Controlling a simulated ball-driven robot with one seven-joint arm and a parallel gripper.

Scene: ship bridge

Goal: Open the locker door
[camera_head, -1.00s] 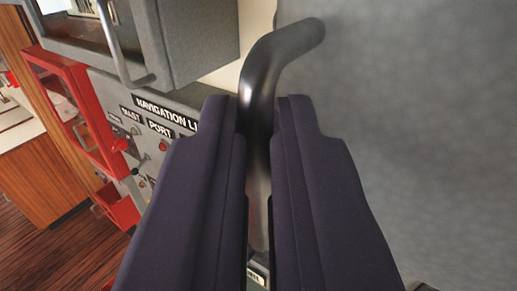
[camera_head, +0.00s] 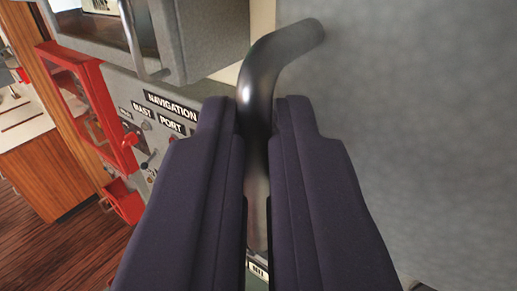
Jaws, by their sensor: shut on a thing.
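The locker door (camera_head: 410,130) is a large grey mottled panel filling the right side of the view. Its dark metal bar handle (camera_head: 283,45) bends out from the door near the top and runs down between my fingers. My gripper (camera_head: 257,110) has two dark purple padded fingers, one on each side of the handle, shut on it. The handle's lower part is mostly hidden between the fingers. The door's hinge side is out of view.
A grey panel with navigation light labels (camera_head: 172,105) and small switches lies left of my gripper. Above it is a grey cabinet with a bar handle (camera_head: 142,45). A red-framed box (camera_head: 88,100) and a wooden counter (camera_head: 45,180) stand further left, over open wood floor (camera_head: 60,245).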

